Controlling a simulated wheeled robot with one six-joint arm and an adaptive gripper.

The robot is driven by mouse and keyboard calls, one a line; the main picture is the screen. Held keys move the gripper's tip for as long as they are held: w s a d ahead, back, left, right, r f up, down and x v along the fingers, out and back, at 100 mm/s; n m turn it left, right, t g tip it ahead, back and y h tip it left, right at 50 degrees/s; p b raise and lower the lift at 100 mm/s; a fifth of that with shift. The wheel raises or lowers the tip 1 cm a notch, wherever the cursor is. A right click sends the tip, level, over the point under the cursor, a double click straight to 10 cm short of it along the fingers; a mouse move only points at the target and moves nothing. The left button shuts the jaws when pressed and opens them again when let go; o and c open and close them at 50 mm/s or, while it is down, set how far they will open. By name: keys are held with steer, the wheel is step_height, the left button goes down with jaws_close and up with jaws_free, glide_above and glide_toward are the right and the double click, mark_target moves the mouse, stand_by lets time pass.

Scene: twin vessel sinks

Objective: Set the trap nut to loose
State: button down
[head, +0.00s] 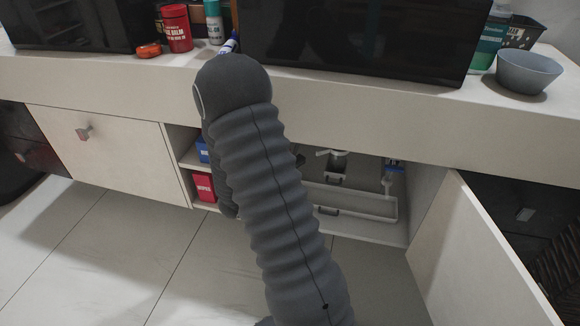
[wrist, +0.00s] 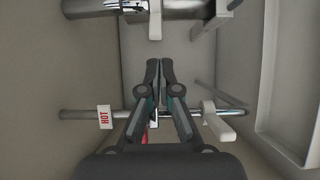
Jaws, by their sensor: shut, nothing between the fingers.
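In the wrist view my gripper (wrist: 159,64) is shut and empty, its two fingertips together inside the open cabinet under the sinks. A chrome and grey pipe (wrist: 95,8) crosses the top of that view, beyond the fingertips and cut by the frame edge. I cannot tell for sure which part is the trap nut or how it is set. The fingers look apart from this pipe. In the head view my arm hides the gripper; a dark fitting (head: 337,160) shows inside the cabinet to the right of the arm.
A thin pipe with a HOT tag (wrist: 104,117) and a white bracket (wrist: 216,121) runs behind my fingers. A white tray (head: 350,204) lies in the cabinet. The cabinet door (head: 485,255) stands open at right. Blue and red boxes (head: 204,187) sit on shelves at left.

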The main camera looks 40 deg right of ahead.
mark_target(323, 152)
steer(key=shift+w+d, duration=0.2)
steer(key=shift+d, duration=1.1)
steer(key=shift+w+d, duration=0.2)
steer(key=shift+d, duration=1.1)
steer(key=shift+s+a+p, duration=0.2)
steer(key=shift+s+p, duration=0.25)
steer(key=shift+s, duration=0.45)
